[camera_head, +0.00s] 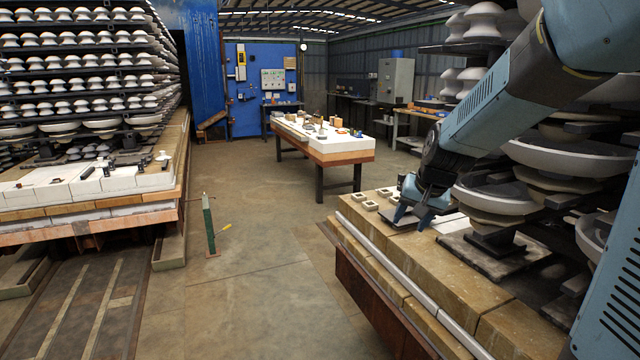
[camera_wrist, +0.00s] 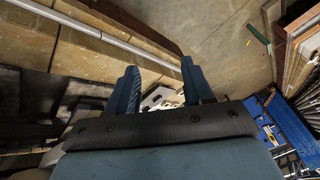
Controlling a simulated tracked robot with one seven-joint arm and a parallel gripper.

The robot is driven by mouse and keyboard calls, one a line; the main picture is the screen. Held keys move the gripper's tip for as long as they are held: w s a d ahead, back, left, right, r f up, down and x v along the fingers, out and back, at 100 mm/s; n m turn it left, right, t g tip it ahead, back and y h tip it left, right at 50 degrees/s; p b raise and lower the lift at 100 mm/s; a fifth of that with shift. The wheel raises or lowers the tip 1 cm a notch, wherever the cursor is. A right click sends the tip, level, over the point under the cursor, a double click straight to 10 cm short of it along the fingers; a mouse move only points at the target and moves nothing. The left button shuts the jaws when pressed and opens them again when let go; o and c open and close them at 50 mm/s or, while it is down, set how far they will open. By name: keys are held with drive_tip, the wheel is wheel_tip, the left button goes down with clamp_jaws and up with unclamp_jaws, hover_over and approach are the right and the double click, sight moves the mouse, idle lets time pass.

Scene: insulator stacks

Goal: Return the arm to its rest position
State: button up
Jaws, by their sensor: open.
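My arm reaches in from the right in the head view, bent down over the kiln-car deck (camera_head: 436,262) on the right. My gripper (camera_head: 412,218) is open, with its blue fingers pointing down just above the light bricks near the deck's edge. In the wrist view my gripper (camera_wrist: 160,85) shows two blue fingers spread apart with nothing held between them. Small square hollow blocks (camera_head: 370,205) sit on the deck just left of the fingers. I cannot tell whether the fingertips touch the deck.
Stacked insulators (camera_head: 500,190) stand close beside my arm on the right. Another loaded car (camera_head: 90,185) stands at the left. A worktable (camera_head: 345,157) with small items is at the back. A green post (camera_head: 210,225) stands on the floor. The floor between the cars is mostly clear.

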drive_tip(key=s+d+r+n, duration=0.1)
drive_tip(key=s+r, duration=0.2)
drive_tip(key=s, duration=0.9)
drive_tip(key=s+d+r+n+h, duration=0.1)
drive_tip(key=s+r, duration=0.3)
drive_tip(key=s, duration=0.8)
drive_tip(key=shift+d+r+n+t+h, duration=0.2)
drive_tip(key=shift+d+n+t+h, duration=0.1)
drive_tip(key=shift+n, duration=0.4)
drive_tip(key=shift+c, duration=0.8)
